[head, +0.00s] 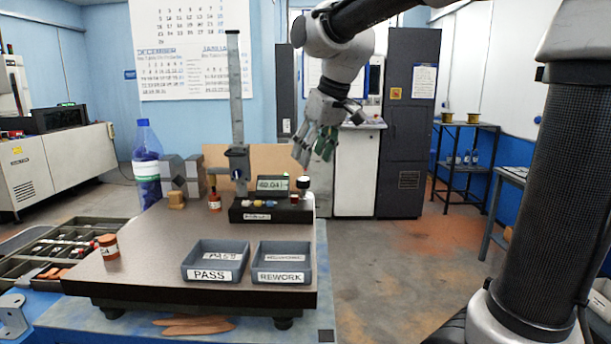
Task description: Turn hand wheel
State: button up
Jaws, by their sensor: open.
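I cannot clearly make out a hand wheel. A small dark round knob (303,183) stands at the right end of a black fixture block (272,213) on the bench plate; I cannot tell whether it is the wheel. A tall height gauge (237,100) with a dark slider stands behind the block, and any wheel on it is too small to tell. My gripper (314,163) hangs from the arm above and slightly right of the knob, fingers pointing down. It is open and empty, and appears apart from the knob.
The dark plate (150,235) carries a PASS tray (215,275) and a REWORK tray (281,277) at the front. Open floor lies to the right.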

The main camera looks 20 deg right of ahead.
aim_at(304, 179)
jog(key=x, duration=0.7)
jog(key=shift+f, duration=0.2)
